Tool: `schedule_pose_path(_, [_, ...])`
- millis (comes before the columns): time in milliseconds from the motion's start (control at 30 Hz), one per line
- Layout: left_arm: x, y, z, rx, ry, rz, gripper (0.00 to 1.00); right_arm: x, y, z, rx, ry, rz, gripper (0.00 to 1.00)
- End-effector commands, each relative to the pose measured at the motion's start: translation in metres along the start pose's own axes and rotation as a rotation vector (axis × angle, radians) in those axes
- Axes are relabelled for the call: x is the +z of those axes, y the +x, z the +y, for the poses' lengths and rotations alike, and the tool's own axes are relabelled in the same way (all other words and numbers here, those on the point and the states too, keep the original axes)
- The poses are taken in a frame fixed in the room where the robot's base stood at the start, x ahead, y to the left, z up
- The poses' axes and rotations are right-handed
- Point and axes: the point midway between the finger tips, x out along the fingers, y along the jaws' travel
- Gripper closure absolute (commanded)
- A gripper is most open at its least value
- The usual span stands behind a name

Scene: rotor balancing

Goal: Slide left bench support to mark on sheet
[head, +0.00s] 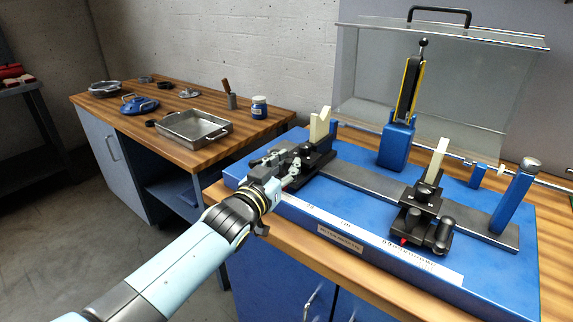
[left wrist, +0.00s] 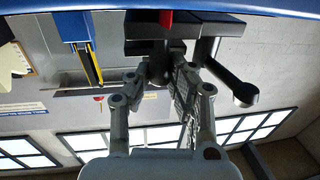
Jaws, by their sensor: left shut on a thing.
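The left bench support (head: 318,152) is a black block with a cream V-shaped top. It stands at the left end of the dark rail (head: 366,187) on the blue bench bed (head: 300,193). My left gripper (head: 290,168) reaches it from the front and is shut on its black lower part. In the left wrist view the fingers (left wrist: 160,72) close on a black part of the support (left wrist: 152,44), with a red pointer (left wrist: 166,17) above. A white scale strip (head: 365,238) runs along the front of the bed; its marks are too small to read. My right gripper is not in view.
The right support (head: 425,210) stands further right on the rail, with a red pointer. A blue post (head: 511,204) is at the right end. A yellow-striped lever (head: 408,95) and a clear cover (head: 465,75) stand behind. The rail between the supports looks clear.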

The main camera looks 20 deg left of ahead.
Motion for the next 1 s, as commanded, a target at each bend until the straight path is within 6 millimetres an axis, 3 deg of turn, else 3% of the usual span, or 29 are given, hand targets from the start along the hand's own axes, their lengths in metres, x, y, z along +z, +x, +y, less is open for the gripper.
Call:
schedule_pose_path(333, [0.0, 0.0, 0.001, 0.0, -0.002, 0.0, 1.0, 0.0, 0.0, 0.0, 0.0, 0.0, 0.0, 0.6])
schedule_pose_path(600, [0.001, -0.005, 0.03, 0.0, -0.006, -0.001, 1.0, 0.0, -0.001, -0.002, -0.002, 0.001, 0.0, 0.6])
schedule_pose_path(833, [0.001, -0.005, 0.03, 0.0, -0.004, -0.001, 1.0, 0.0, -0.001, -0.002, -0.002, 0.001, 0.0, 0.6])
schedule_pose_path(867, [0.001, -0.005, 0.03, 0.0, -0.004, -0.001, 0.81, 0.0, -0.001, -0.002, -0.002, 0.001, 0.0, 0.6])
schedule_pose_path(1000, [0.001, -0.005, 0.03, 0.0, -0.003, -0.001, 0.63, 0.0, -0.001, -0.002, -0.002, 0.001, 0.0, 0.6])
